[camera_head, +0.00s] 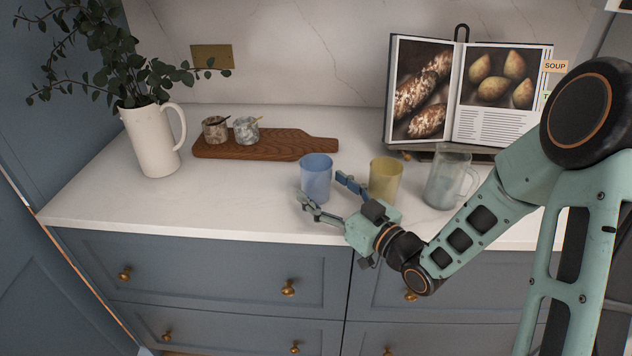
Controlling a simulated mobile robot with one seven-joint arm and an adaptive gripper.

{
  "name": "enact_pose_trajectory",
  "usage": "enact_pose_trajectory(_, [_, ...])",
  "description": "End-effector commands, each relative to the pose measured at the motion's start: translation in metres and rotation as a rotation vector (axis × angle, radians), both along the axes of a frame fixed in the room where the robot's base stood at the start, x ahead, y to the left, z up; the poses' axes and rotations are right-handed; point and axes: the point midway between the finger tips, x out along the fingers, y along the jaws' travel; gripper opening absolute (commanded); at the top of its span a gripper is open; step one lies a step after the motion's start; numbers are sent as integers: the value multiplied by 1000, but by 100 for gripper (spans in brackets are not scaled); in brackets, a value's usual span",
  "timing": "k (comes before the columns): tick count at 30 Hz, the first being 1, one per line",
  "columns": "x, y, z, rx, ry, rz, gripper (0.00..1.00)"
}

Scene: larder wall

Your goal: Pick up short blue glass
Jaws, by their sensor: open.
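The short blue glass (316,176) stands upright on the white counter, in front of the handle end of the wooden board. My gripper (320,193) reaches in from the right and is open. One finger lies in front of the glass's lower part and the other is to its right, by the yellow glass. The near finger hides a little of the glass's base. I cannot tell whether either finger touches the glass.
A yellow glass (385,180) and a clear glass mug (447,179) stand to the right, close to my arm. A wooden board (290,146) with two small pots, an open cookbook (463,92) and a white pitcher (150,140) stand behind. The counter's left front (220,205) is clear.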

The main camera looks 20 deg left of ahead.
Motion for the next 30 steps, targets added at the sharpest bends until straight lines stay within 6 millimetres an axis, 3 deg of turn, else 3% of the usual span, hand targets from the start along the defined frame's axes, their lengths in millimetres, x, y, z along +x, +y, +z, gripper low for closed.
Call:
enact_pose_trajectory(3, [7, 11, 1, 1, -1, 1, 71])
enact_pose_trajectory(11, [9, 13, 0, 0, 0, -1, 71])
enact_pose_trajectory(27, [9, 13, 1, 0, 0, -1, 14])
enact_pose_trajectory(30, [10, 13, 2, 2, -3, -1, 14])
